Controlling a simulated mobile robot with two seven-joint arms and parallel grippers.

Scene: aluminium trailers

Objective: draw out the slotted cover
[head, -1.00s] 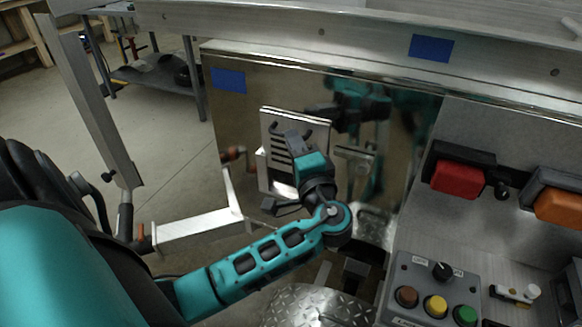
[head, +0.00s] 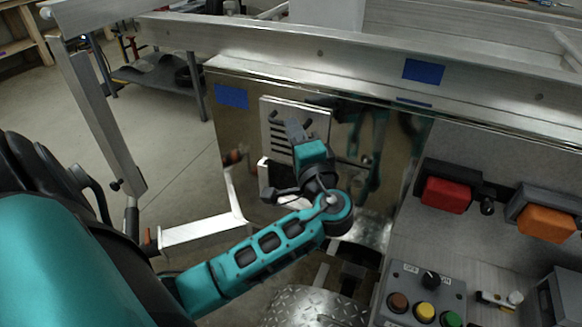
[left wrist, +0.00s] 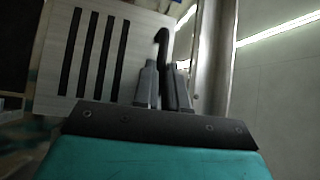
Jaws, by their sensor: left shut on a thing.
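The slotted cover (head: 272,122) is a pale metal plate with dark slots, standing upright before the polished panel in the head view. In the left wrist view the slotted cover (left wrist: 85,55) fills the upper left, with a dark hooked handle (left wrist: 163,45) at its right. My left gripper (head: 294,128) is shut on this cover, and its fingers (left wrist: 165,82) are either side of the handle. The gripper and forearm hide the cover's lower right part. My right gripper is not in view.
The polished panel (head: 232,135) with blue tape stands behind the cover, under a long metal rail (head: 320,54). A metal bar (head: 200,229) juts out at lower left. A red lamp (head: 446,194), an orange lamp (head: 546,223) and a button box (head: 420,285) are at right.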

